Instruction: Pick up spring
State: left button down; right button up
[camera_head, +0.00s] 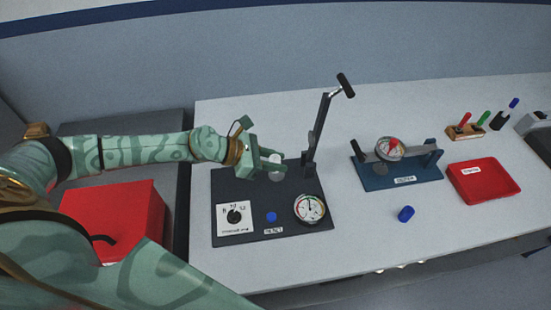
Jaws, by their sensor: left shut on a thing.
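My left gripper (272,163) reaches in from the left over the black test stand (245,185). It is shut on a small pale piece (276,172) at the foot of the stand's upright lever. This piece appears to be the spring, but it is too small for coils to show, and the fingers partly cover it. I cannot tell whether it touches the stand. My right gripper is not in view.
The lever (318,130) rises just right of my left gripper.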

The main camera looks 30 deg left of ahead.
pick_arm(q)
jog(key=s+d+r+p, duration=0.3)
jog(key=s+r+p, duration=0.3)
jog(key=s+p, duration=0.3)
jog(key=shift+s+d+r, duration=0.4)
jog(key=shift+s, duration=0.4)
